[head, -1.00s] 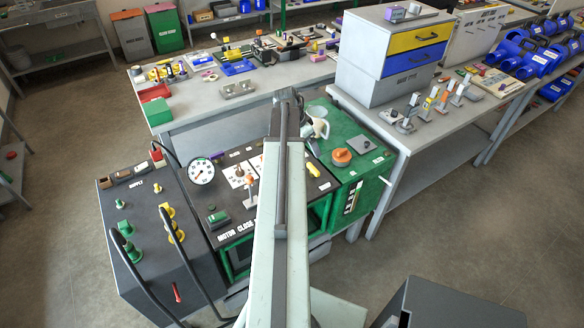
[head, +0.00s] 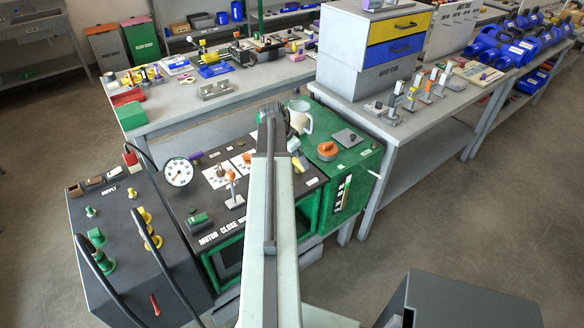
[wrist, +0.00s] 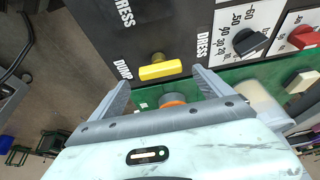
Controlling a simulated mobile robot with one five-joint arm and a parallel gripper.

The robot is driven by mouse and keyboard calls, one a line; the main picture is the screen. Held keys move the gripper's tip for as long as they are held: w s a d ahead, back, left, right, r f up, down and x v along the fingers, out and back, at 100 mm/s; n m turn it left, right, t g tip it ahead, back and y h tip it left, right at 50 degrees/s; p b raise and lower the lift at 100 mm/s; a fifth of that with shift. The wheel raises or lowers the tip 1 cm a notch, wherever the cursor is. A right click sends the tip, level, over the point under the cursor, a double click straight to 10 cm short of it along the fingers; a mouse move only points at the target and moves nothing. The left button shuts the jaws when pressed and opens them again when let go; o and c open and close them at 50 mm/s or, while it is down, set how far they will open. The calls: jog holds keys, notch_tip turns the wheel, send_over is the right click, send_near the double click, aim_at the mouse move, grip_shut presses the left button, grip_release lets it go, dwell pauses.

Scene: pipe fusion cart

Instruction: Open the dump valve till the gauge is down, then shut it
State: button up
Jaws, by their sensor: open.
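The dump valve has a yellow bar handle (wrist: 160,71) beside the DUMP lettering on the dark panel. The handle lies crosswise between the tips of my gripper (wrist: 161,78), which is open with one finger on each side. I see no clear contact. In the head view my gripper (head: 274,122) is mostly hidden by my arm, and the yellow handle (head: 300,162) shows just right of the arm. The round white gauge (head: 178,172) stands at the panel's left back. Its needle is too small to read surely.
An orange round knob (head: 327,149) and a pale jug (head: 300,117) stand on the green cart top to the right. A lever with an orange tip (head: 231,177) stands left of my arm. Black hoses loop over the dark supply box (head: 125,240).

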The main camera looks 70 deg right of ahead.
jog(key=shift+a+b+x, duration=0.25)
jog(key=shift+b+x, duration=0.35)
jog(key=shift+x, duration=0.55)
jog(key=shift+s+d+f+b, duration=0.25)
jog(key=shift+d+f+b, duration=0.05)
jog(key=shift+b, duration=0.15)
jog(key=shift+r, duration=0.3)
jog(key=shift+w+d, duration=0.15)
jog(key=shift+w, duration=0.15)
jog(key=c, duration=1.2)
jog(key=shift+a, duration=0.2)
jog(key=shift+c, duration=0.8)
jog(key=shift+d, duration=0.1)
